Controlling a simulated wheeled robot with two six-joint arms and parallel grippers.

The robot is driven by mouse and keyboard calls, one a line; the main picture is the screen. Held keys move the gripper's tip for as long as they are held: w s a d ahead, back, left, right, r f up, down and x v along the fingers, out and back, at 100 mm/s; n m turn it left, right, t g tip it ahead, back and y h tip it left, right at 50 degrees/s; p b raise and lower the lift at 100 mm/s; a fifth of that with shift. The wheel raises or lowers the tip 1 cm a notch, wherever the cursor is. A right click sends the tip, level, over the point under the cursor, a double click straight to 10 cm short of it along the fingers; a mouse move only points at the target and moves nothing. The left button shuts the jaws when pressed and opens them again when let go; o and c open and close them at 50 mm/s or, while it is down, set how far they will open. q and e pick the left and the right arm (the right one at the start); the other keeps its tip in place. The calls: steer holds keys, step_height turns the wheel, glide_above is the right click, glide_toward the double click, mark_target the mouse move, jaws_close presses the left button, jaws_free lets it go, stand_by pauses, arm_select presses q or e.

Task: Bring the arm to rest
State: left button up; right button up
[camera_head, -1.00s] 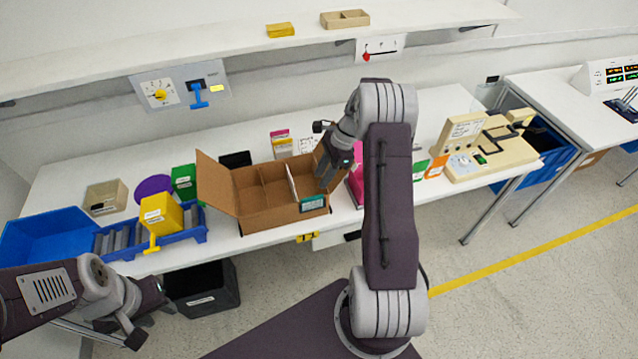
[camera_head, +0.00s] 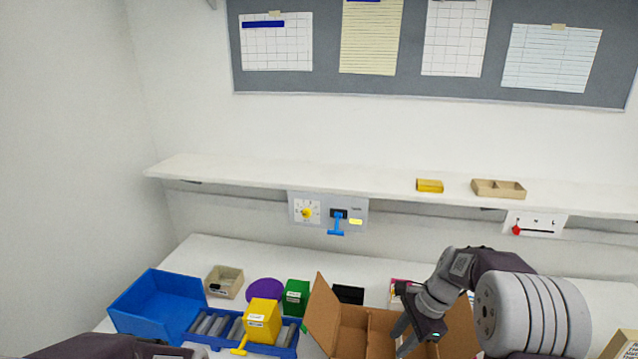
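My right arm comes in at the lower right of the head view. Its gripper (camera_head: 403,338) points down over the open cardboard box (camera_head: 352,343), with no object visible in it. The gap between its fingers is too unclear to judge. Only a dark piece of my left arm (camera_head: 110,347) shows along the bottom left edge; its gripper is out of view. A grey panel under the shelf carries a rotary switch with a yellow knob (camera_head: 307,212) and a blue handle (camera_head: 336,224). Both grippers are clear of this panel.
A red-knobbed slider panel (camera_head: 535,224) hangs at right.

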steer(key=s+a+n+h+b, duration=0.1)
steer(key=s+a+n+h, duration=0.1)
steer(key=s+a+n, duration=0.55)
steer(key=s+d+f+n+h, duration=0.1)
steer(key=s+d+f+n, duration=0.3)
steer(key=s+n, duration=0.5)
steer(key=shift+s+f, duration=0.25)
steer(key=shift+f, duration=0.15)
steer(key=shift+s+d, duration=0.1)
steer(key=shift+d, duration=0.05)
